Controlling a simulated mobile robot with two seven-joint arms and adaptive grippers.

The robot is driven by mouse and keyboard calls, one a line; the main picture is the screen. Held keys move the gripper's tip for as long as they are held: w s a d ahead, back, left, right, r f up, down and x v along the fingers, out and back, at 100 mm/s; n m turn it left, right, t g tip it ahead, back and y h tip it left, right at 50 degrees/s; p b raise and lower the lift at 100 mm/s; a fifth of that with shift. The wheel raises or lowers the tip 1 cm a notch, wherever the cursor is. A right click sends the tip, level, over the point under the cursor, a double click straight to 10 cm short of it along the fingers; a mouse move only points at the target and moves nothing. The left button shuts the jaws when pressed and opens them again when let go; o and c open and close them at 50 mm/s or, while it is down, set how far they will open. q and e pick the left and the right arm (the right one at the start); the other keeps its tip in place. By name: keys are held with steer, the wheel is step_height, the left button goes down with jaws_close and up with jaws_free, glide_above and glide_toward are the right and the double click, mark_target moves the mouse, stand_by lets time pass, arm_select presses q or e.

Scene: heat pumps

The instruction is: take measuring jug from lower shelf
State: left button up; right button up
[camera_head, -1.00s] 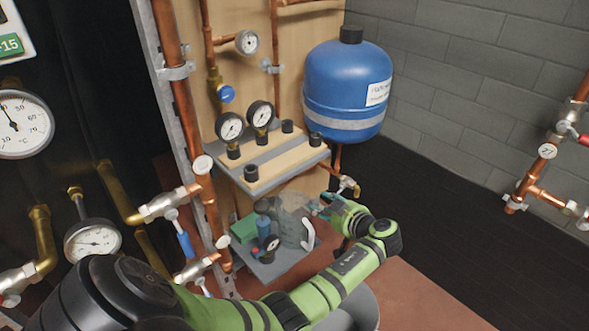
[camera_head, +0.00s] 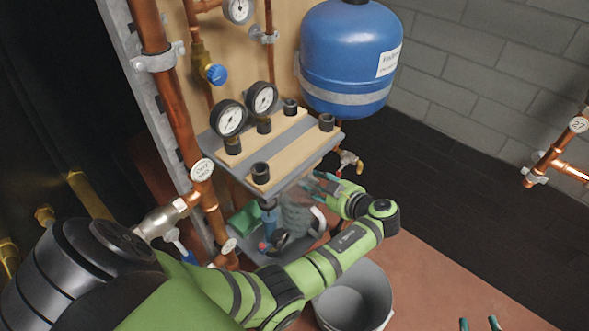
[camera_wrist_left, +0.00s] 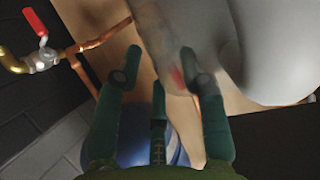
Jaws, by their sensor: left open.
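The measuring jug (camera_head: 319,217), pale and see-through with a whitish handle, stands on the grey lower shelf (camera_head: 276,260), partly hidden by my left gripper and the upper shelf. My left gripper (camera_head: 316,185) is open beside the jug's upper part, below the upper shelf's front corner. In the left wrist view, the open fingers (camera_wrist_left: 160,70) point toward a large pale grey, blurred body (camera_wrist_left: 285,45), which looks like the jug, at the upper right. Nothing is clearly held between them. Fingertips of my right gripper (camera_head: 479,324) show apart at the bottom edge.
The upper shelf (camera_head: 292,161) with gauges and black caps lies close above my left gripper. A valve (camera_head: 348,162) is just behind it. A blue tank (camera_head: 350,60) hangs above. A green item (camera_head: 244,220) and a blue tool (camera_head: 270,222) share the lower shelf. A bucket (camera_head: 378,276) stands below.

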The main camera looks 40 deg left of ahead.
arm_select(q)
steer(key=shift+d, duration=0.1)
steer(key=shift+s, duration=0.1)
jaws_close()
stand_by(0.3)
